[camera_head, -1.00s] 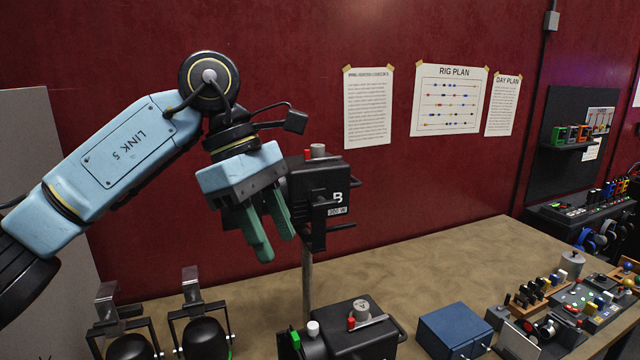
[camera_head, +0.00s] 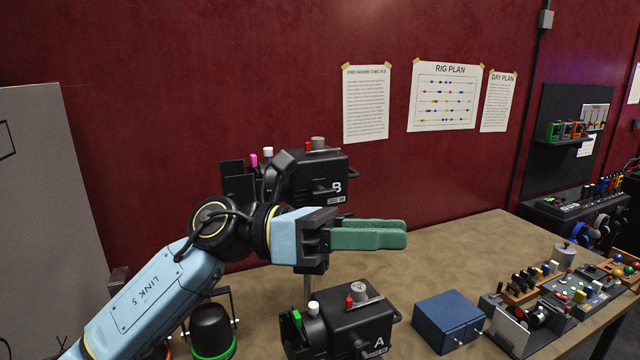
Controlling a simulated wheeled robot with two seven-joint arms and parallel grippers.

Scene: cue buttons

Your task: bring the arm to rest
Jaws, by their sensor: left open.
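My left arm comes in from the lower left. My left gripper (camera_head: 403,236) has green fingers pointing right, and it is open and empty. It hangs in the air above the table (camera_head: 450,258), between black lamp unit B (camera_head: 326,168) behind it and black lamp unit A (camera_head: 355,322) below it. The gripper and wrist hide part of unit B's stand. My right gripper is not in view.
A blue box (camera_head: 448,318) stands right of unit A. A control desk (camera_head: 585,300) with many buttons and levers fills the table's right side. A black round lamp (camera_head: 212,332) is at the lower left. The table's back middle is clear.

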